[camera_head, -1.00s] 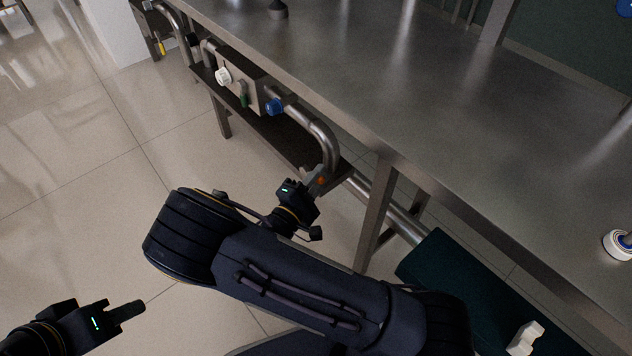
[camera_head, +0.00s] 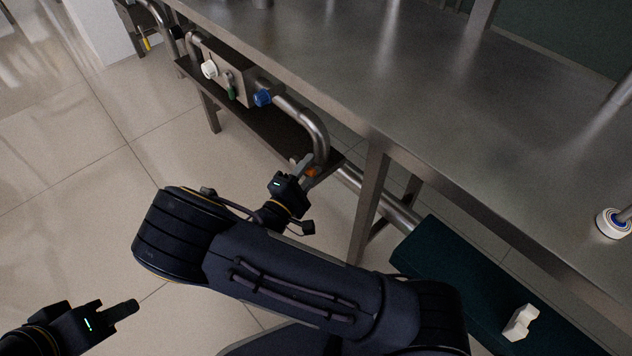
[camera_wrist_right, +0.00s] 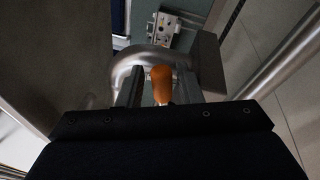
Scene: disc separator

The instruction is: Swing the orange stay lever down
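The orange stay lever (camera_head: 311,172) sits by the lower bend of a metal pipe beside the bench. In the right wrist view the orange lever (camera_wrist_right: 161,84) points toward the camera, between the two fingers of my right gripper (camera_wrist_right: 160,92). A narrow gap shows on each side of it, so the gripper looks open around it. In the head view my right gripper (camera_head: 303,166) is at the lever, which is partly hidden behind it. My left gripper (camera_head: 124,309) hangs over the floor at lower left, away from everything; its finger gap is not visible.
A grey box with a white knob (camera_head: 209,69), a green lever (camera_head: 231,91) and a blue knob (camera_head: 262,98) sits up the pipe (camera_head: 314,124). The steel bench (camera_head: 400,90) and its leg (camera_head: 368,205) stand right of my right gripper. The floor at left is clear.

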